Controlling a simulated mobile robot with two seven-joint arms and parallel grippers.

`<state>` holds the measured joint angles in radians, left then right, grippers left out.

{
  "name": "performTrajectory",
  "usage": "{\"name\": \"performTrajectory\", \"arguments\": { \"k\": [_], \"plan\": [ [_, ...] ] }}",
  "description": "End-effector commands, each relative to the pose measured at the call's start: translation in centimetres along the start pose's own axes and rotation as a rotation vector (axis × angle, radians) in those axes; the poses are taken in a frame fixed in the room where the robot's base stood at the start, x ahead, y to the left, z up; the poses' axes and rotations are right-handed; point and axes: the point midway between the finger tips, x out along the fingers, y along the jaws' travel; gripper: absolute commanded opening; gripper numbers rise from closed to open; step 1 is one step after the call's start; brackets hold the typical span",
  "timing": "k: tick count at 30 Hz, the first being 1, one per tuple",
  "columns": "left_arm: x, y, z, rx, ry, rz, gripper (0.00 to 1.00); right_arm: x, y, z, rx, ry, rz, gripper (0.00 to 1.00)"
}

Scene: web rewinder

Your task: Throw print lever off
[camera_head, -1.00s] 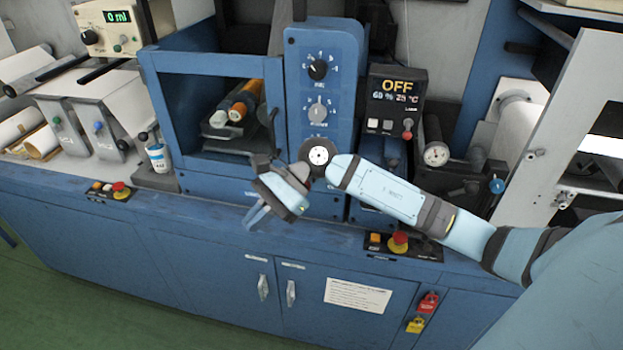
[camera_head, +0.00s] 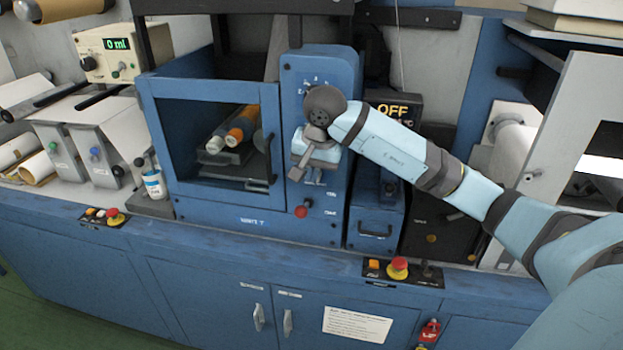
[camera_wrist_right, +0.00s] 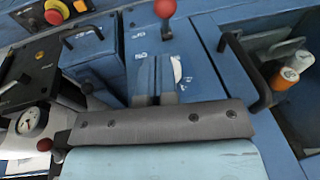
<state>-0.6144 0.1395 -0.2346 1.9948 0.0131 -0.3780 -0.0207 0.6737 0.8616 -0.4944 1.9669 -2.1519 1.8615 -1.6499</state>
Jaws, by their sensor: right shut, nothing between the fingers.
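A lever with a red ball knob (camera_head: 301,211) sits low on the blue front panel (camera_head: 345,75), with small white lettering to its right. In the right wrist view the red knob (camera_wrist_right: 165,8) stands on a short stem at the top edge, with white markings below it. My right gripper (camera_head: 306,175) is shut and empty, pointing down in front of the panel, a little above the red knob and apart from it in the picture. Its fingers show partly in the right wrist view (camera_wrist_right: 157,80). My right wrist hides the panel's dials. My left gripper is not in view.
A dark display (camera_head: 393,108) reading OFF is partly hidden behind my arm. A button plate with a red stop button (camera_head: 399,265) is on the ledge below right.

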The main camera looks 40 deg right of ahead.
Motion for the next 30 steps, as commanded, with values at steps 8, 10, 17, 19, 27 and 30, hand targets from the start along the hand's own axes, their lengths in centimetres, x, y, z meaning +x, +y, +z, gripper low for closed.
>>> {"name": "performTrajectory", "arguments": {
  "k": [8,10,17,19,27,30],
  "plan": [
    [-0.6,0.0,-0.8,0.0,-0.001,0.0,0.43,5.1,0.0,0.1,0.003,-0.005,0.001,0.0],
    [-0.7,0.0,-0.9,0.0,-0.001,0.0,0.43,6.2,0.1,0.1,0.003,-0.005,0.002,0.0],
    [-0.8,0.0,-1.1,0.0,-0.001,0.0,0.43,8.1,0.0,0.0,0.002,-0.002,-0.001,0.0],
    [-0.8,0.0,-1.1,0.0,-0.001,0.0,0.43,8.3,0.0,0.0,0.002,-0.001,0.0,0.0],
    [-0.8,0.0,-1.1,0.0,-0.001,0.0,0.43,8.3,0.0,0.0,0.001,-0.001,-0.001,0.0],
    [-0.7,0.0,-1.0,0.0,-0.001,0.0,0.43,8.4,0.1,0.0,0.001,0.002,0.0,0.0]
  ]
}}
